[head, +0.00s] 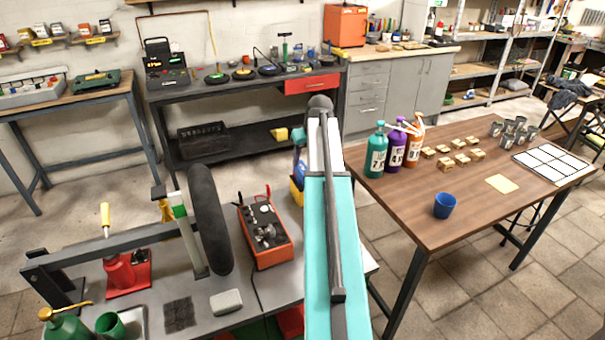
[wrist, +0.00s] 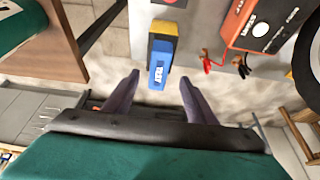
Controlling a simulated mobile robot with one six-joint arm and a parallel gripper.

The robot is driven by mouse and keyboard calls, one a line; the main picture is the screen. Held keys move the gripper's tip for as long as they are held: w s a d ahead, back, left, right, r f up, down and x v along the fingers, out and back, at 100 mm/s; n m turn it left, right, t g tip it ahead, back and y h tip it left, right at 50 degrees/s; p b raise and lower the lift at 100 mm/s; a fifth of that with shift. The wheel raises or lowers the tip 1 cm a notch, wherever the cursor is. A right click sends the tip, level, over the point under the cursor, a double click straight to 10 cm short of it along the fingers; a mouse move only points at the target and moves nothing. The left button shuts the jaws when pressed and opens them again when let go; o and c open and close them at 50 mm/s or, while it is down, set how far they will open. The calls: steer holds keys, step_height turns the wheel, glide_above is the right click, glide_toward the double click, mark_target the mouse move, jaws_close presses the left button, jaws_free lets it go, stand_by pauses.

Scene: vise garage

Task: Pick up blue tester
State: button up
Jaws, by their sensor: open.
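The blue tester (wrist: 158,66) is a small block with a white label, seen in the wrist view against a yellow-and-dark holder or body (wrist: 163,35). In the head view a blue part of it (head: 299,140) shows just left of my arm, above a yellow piece (head: 297,190) at the grey bench's edge. My gripper (wrist: 158,77) is open. Its two dark fingers are spread on either side of the tester's near end, with clear gaps and no visible contact.
An orange charger-like box (head: 268,235) with red and black clips (wrist: 207,62) stands close by on the grey bench (head: 240,299). A black tyre (head: 210,220) stands left of it. A wooden table (head: 440,178) with bottles and a blue cup (head: 444,206) is at right.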

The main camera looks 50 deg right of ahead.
mark_target(303, 167)
steer(key=shift+p+x, duration=0.35)
steer(key=shift+x, duration=2.2)
steer(key=shift+f, duration=0.1)
steer(key=shift+p+x, duration=0.9)
steer(key=shift+x, duration=1.6)
steer(key=shift+d, duration=0.15)
jaws_close()
steer(key=shift+r+b, duration=0.5)
steer(key=shift+r, duration=0.6)
steer(key=shift+s+d+r+b, duration=0.2)
steer(key=shift+s+r+b, duration=0.2)
steer(key=shift+s+r, duration=0.25)
steer(key=s+d+b, duration=0.1)
steer(key=s+d, duration=0.2)
steer(key=s, duration=0.3)
steer(key=s+d+r+b, duration=0.1)
steer(key=s+d+b, duration=0.1)
steer(key=s, duration=0.5)
steer(key=shift+s+d+r, duration=0.25)
steer(key=shift+d+r, duration=0.05)
steer(key=shift+d, duration=0.15)
